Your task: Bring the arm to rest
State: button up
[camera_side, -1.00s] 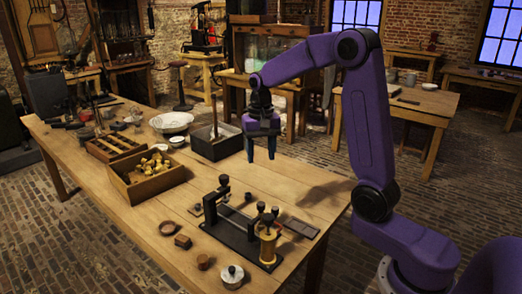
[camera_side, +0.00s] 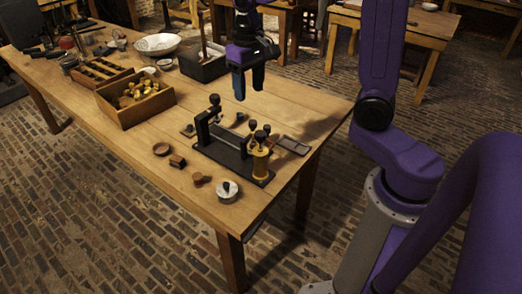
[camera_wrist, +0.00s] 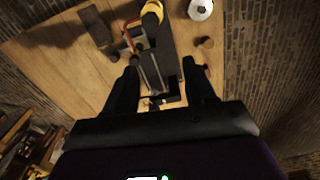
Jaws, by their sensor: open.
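My gripper (camera_side: 249,82) hangs fingers down above the wooden table (camera_side: 120,168), behind the black apparatus in the side view. It is open and empty, with clear air between it and the table. In the wrist view my gripper (camera_wrist: 162,85) shows two dark fingers spread apart, with the apparatus seen below and between them. The black apparatus (camera_side: 223,148) has a long base, dark knobs and a brass-coloured coil (camera_side: 260,163) at its near end. The coil also shows at the top of the wrist view (camera_wrist: 152,14).
A wooden box of brass pieces (camera_side: 135,98) and a slotted wooden tray (camera_side: 100,72) stand left. A white bowl (camera_side: 157,44) and a dark box with an upright rod (camera_side: 203,66) are farther back. A white-lidded round jar (camera_side: 227,191) stands near the front edge.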

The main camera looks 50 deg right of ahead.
jog(key=s+a+f+n, duration=0.1)
jog(key=s+a+n, duration=0.1)
jog(key=s+n, duration=0.5)
jog(key=s+a+f+n, duration=0.2)
jog(key=s+n, duration=0.4)
jog(key=s, duration=1.1)
jog(key=shift+s+n, duration=0.2)
jog(key=shift+n, duration=0.2)
jog(key=shift+r, duration=0.1)
